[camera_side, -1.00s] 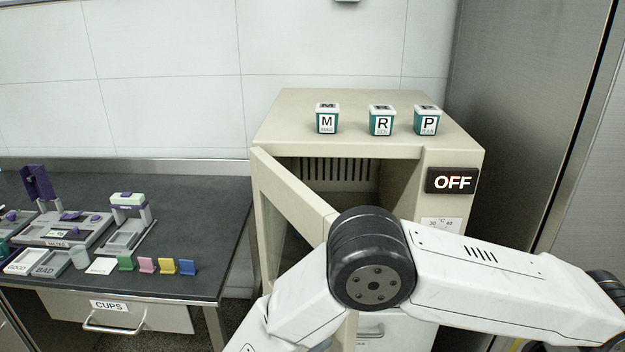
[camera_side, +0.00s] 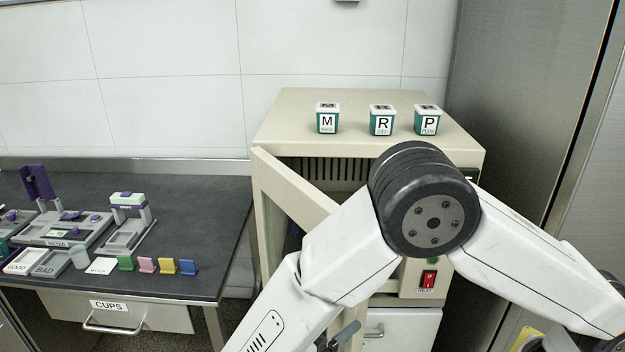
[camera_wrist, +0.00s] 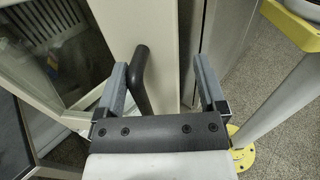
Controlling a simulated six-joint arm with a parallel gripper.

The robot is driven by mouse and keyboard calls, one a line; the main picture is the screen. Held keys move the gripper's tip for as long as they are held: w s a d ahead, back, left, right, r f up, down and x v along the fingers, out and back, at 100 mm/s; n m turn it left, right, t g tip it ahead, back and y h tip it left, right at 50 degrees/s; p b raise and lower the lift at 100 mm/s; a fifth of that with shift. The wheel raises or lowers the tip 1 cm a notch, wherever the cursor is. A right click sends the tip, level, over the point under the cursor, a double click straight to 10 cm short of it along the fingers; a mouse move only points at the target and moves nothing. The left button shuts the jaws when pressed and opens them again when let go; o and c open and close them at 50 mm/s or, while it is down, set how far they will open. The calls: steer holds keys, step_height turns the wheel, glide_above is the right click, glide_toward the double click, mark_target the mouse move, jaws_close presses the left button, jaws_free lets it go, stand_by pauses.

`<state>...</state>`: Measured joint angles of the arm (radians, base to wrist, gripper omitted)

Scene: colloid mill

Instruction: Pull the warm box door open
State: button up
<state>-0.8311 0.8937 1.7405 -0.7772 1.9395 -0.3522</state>
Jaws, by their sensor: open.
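The warm box (camera_side: 365,105) is a beige cabinet with its door (camera_side: 285,190) standing partly open, swung out from the left side. In the wrist view the door shows as a beige frame (camera_wrist: 140,25) with a glass pane. A dark bar handle (camera_wrist: 141,80) stands out from that frame. My gripper (camera_wrist: 163,82) is open, with the handle between its fingers, closer to the left finger. I cannot tell whether they touch. In the side view my arm hides the door's lower part and most of the gripper.
Three jars marked M (camera_side: 327,119), R (camera_side: 381,121) and P (camera_side: 427,121) stand on top of the box. A red heat switch (camera_side: 429,280) is on its front. A dark bench (camera_side: 200,215) with tools and coloured cards is at left. A yellow-footed post (camera_wrist: 280,105) stands at right.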

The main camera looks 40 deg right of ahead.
mark_target(363, 309)
steer(key=s+d+r, duration=0.3)
steer(key=s+r, duration=0.3)
steer(key=s, duration=0.4)
steer(key=shift+d, duration=0.3)
steer(key=shift+o, duration=0.2)
steer(key=w+f+m+y, duration=0.1)
steer(key=w+m+y, duration=0.1)
steer(key=m, duration=0.6)
steer(key=w+f+m+g+y, duration=0.1)
steer(key=w+m+y, duration=0.1)
steer(key=m, duration=0.6)
steer(key=w+a+m+y, duration=0.1)
steer(key=m+y, duration=0.3)
steer(key=m, duration=0.4)
steer(key=shift+w+a+f+m+g+y, duration=0.1)
steer(key=shift+w+f+m+g+y, duration=0.25)
steer(key=shift+w, duration=0.2)
steer(key=w+m+y, duration=0.1)
steer(key=w+m, duration=0.1)
steer(key=m, duration=0.2)
steer(key=w+a+m+y, duration=0.1)
steer(key=w+m+y, duration=0.1)
steer(key=m, duration=0.3)
steer(key=w+r+m+t+y, duration=0.1)
steer(key=w+m+y, duration=0.1)
steer(key=m, duration=0.3)
steer(key=shift+w+a, duration=0.15)
steer(key=shift+a, duration=0.25)
steer(key=shift+d+f, duration=0.1)
steer(key=shift+f, duration=0.1)
